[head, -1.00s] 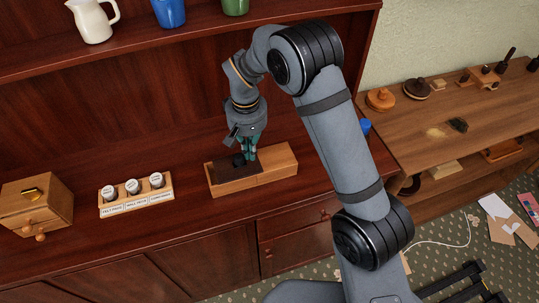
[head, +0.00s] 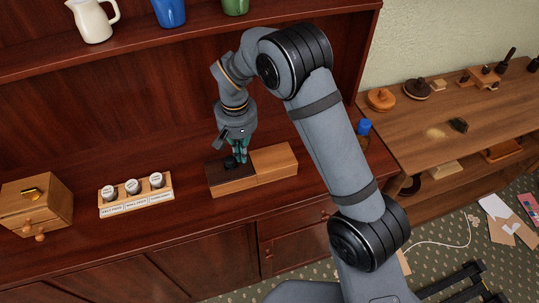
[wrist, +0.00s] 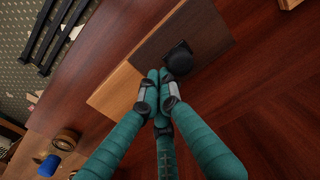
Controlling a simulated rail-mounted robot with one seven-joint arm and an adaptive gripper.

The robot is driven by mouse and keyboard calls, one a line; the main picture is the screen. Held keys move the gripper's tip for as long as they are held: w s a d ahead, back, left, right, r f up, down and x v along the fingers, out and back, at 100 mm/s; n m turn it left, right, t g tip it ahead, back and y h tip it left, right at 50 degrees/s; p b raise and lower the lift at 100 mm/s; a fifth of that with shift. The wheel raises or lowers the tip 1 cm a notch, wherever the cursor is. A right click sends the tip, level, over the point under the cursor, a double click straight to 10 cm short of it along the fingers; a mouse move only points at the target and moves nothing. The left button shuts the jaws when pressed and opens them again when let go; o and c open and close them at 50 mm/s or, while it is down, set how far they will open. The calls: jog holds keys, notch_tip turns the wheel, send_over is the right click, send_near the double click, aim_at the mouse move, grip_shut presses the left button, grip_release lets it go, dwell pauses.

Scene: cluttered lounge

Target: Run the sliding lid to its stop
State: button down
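The wooden box (head: 276,167) stands on the dark red cabinet top in the head view. Its right part is light wood, and the dark sliding lid (head: 238,173) with a black knob (head: 229,162) covers the left part. My gripper (head: 238,160) is down over the lid, just right of the knob. In the wrist view the teal fingers (wrist: 160,76) are together at their tips, with nothing seen between them. They are beside the black knob (wrist: 179,60), touching or very close. The dark lid (wrist: 205,28) and light wood (wrist: 117,92) also show there. The lid's end stop cannot be made out.
A rack with several labelled round pieces (head: 136,207) and a small wooden drawer box (head: 36,205) stand to the left on the cabinet. A blue-capped item (head: 364,128) is right of the box. A shelf (head: 200,39) with a jug and cups runs above.

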jog(key=shift+d, duration=0.15)
jog(key=shift+w+d, duration=0.3)
jog(key=shift+d, duration=0.3)
notch_tip(320, 180, up, 7)
jog(key=p, duration=0.5)
notch_tip(320, 180, down, 7)
jog(key=b, duration=0.5)
jog(key=shift+f, duration=0.1)
jog(key=shift+s+a, duration=0.2)
jog(key=shift+a, duration=0.2)
jog(key=shift+w+r, duration=0.1)
jog(key=shift+r, duration=0.1)
